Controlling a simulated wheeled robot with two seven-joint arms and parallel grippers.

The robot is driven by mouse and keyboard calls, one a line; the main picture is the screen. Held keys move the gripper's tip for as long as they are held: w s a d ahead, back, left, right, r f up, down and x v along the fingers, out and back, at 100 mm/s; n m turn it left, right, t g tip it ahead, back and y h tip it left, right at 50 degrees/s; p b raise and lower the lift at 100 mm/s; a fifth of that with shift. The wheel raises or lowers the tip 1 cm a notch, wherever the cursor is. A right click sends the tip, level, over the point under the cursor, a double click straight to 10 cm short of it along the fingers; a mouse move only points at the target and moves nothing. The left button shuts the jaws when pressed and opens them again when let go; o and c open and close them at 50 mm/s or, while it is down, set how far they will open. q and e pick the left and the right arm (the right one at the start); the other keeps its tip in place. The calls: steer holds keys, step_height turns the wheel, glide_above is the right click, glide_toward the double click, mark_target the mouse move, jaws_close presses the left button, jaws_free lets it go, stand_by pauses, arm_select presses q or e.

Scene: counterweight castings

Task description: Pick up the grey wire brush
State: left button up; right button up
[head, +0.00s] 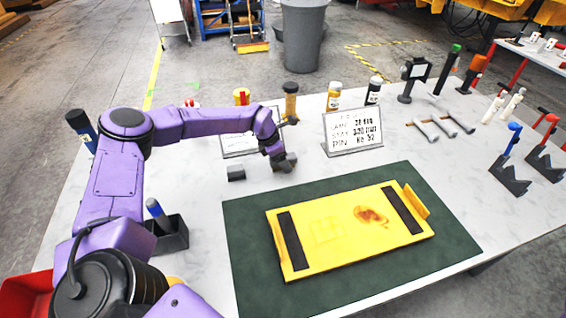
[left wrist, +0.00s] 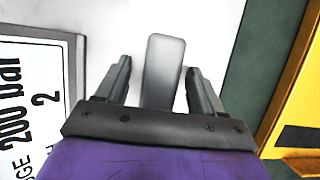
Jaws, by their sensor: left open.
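A light grey, rounded-ended bar, seemingly the grey wire brush (left wrist: 163,62), lies between my left gripper's fingers in the left wrist view. Its near end is hidden by the gripper body. No bristles show, so I cannot be sure what it is. My left gripper (head: 281,163) is open and low over the white table behind the green mat; its fingers also show in the left wrist view (left wrist: 158,78), one on each side of the bar, with gaps. In the head view the gripper largely covers this spot. My right gripper is not in view.
A small grey block (head: 236,174) stands left of the gripper. A yellow plate (head: 340,262) lies on the green mat (head: 245,225). A sign (head: 353,131) and bottles stand behind. A dark holder (head: 172,235) is near my left arm. Tools fill the table's right side.

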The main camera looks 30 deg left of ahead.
arm_select(q)
steer(key=c, duration=1.1)
steer(key=shift+r+p, duration=0.2)
steer(key=shift+p, duration=0.1)
step_height(320, 180, up, 3)
steer(key=shift+w+f+b, duration=0.1)
steer(key=shift+f+b, duration=0.1)
steer(key=shift+b, duration=1)
steer(key=s+d+r+b, duration=0.4)
steer(key=s+d+r, duration=0.4)
steer(key=d+r, duration=0.2)
steer(key=shift+s+d+r, duration=0.15)
steer(key=shift+d+r, duration=0.15)
steer(key=shift+d, duration=0.4)
